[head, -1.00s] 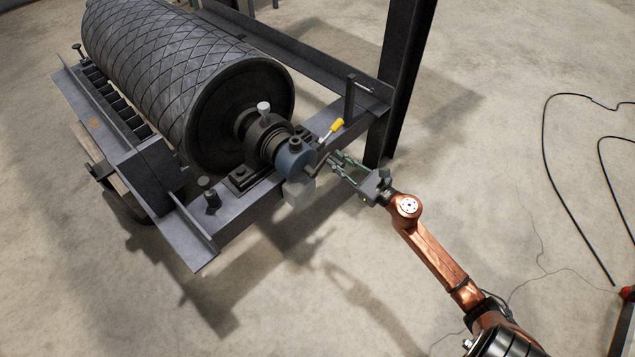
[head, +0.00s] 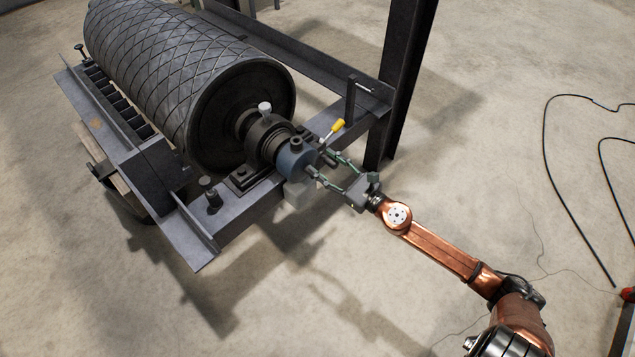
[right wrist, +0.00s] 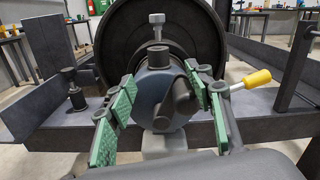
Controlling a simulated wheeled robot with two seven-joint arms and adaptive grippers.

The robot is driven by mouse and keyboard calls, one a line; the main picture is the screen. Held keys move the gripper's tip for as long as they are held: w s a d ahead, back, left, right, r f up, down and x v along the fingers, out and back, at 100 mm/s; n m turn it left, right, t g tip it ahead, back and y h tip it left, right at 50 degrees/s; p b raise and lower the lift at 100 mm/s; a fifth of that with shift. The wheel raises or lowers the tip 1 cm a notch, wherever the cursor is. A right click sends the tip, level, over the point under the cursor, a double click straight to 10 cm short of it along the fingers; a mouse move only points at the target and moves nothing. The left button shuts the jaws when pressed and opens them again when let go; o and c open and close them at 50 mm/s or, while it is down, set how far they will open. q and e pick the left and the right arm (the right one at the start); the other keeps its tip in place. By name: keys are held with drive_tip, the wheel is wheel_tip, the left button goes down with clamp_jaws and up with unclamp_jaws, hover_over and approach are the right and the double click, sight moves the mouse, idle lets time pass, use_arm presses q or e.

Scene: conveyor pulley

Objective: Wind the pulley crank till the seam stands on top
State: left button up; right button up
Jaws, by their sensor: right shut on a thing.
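The pulley (head: 165,70) is a large dark drum with diamond-pattern covering, lying in a steel frame. I cannot make out a seam on it. A blue-grey hub (head: 292,160) sits at its near shaft end, with the dark crank (right wrist: 182,100) in front of it in the right wrist view. My right gripper (head: 321,160) is at the hub, shut on the crank with its green-padded fingers spread to either side; the fingers partly hide the crank in the head view. My left gripper is not in view.
A yellow-handled tool (head: 337,126) rests on the frame beside the hub, close to my right finger in the wrist view. A dark steel post (head: 400,85) rises behind. A black cable (head: 545,130) lies on the floor at right.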

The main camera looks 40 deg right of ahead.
drive_tip(key=shift+s+a+f, duration=0.1)
drive_tip(key=shift+a+f, duration=0.05)
drive_tip(key=shift+f, duration=0.35)
drive_tip(key=shift+s+a+f, duration=0.1)
drive_tip(key=shift+f, duration=0.4)
drive_tip(key=shift+c, duration=0.2)
drive_tip(key=shift+o, duration=0.9)
drive_tip(key=shift+d, duration=0.1)
drive_tip(key=shift+c, duration=0.5)
drive_tip(key=shift+f, duration=0.1)
drive_tip(key=s+b, duration=0.1)
drive_tip(key=s, duration=0.5)
drive_tip(key=shift+s+d+r, duration=0.35)
drive_tip(key=shift+r, duration=0.05)
drive_tip(key=shift+r, duration=0.1)
